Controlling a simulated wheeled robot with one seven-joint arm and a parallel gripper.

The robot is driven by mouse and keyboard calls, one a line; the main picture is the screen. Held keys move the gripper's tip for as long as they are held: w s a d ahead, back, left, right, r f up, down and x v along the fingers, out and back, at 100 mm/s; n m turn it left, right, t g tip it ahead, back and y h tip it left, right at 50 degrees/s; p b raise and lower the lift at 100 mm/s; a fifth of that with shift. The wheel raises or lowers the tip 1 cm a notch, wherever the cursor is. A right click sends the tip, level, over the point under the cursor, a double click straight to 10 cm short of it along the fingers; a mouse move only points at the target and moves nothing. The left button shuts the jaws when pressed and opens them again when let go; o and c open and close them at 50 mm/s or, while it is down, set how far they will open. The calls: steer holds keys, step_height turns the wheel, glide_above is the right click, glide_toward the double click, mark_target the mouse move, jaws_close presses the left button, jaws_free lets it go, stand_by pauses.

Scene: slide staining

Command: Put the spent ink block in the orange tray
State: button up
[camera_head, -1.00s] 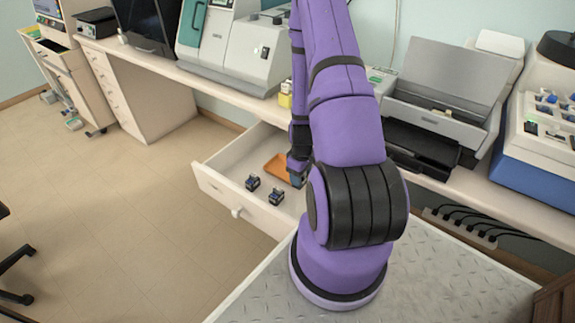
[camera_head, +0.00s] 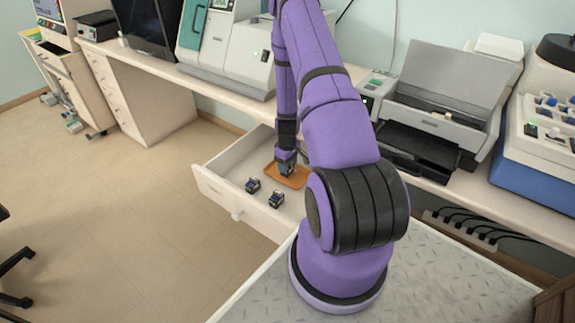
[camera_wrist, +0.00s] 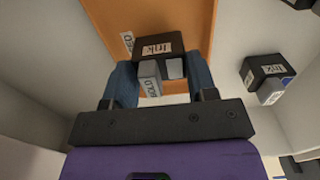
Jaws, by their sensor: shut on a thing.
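My gripper (camera_wrist: 161,78) is shut on a black ink block (camera_wrist: 152,46) with a white "Ink" label and a grey part. In the wrist view the block lies over the orange tray (camera_wrist: 180,14); I cannot tell whether it touches the tray floor. In the head view my gripper (camera_head: 285,168) points down over the orange tray (camera_head: 298,181) inside the open drawer, and the held block is mostly hidden there.
The open drawer (camera_head: 222,184) holds two other ink blocks, one at left (camera_head: 252,185) and one nearer the front (camera_head: 276,198). One black block also shows at right in the wrist view (camera_wrist: 266,70). A printer (camera_head: 440,122) stands on the bench above.

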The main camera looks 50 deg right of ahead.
steer(key=shift+f, duration=0.2)
steer(key=shift+f, duration=0.15)
steer(key=o, duration=0.9)
